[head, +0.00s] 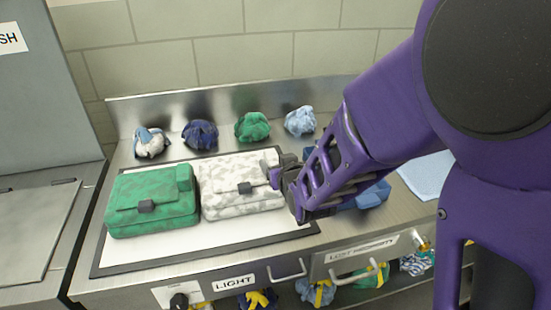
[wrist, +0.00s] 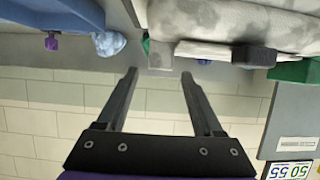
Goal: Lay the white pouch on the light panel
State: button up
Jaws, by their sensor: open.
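The white pouch (head: 238,187), mottled with grey and with a dark buckle, lies on the light panel (head: 205,240), a white surface in a dark frame. It also shows in the wrist view (wrist: 215,22), along the top edge. My gripper (head: 279,183) is at the pouch's right end in the head view and hides part of that end. In the wrist view, my gripper (wrist: 158,73) is open, with nothing between its fingers; the pouch lies beyond the fingertips. I cannot tell whether they touch.
A green pouch (head: 152,200) lies on the panel just left of the white one. A blue pouch (head: 373,194) is right of the panel, partly behind my arm. Several crumpled cloths, including a green one (head: 252,126), line the back. A light blue cloth (head: 428,175) lies at right.

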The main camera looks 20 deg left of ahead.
jog(key=v, duration=0.8)
jog(key=shift+s+r, duration=0.25)
jog(key=shift+d, duration=0.1)
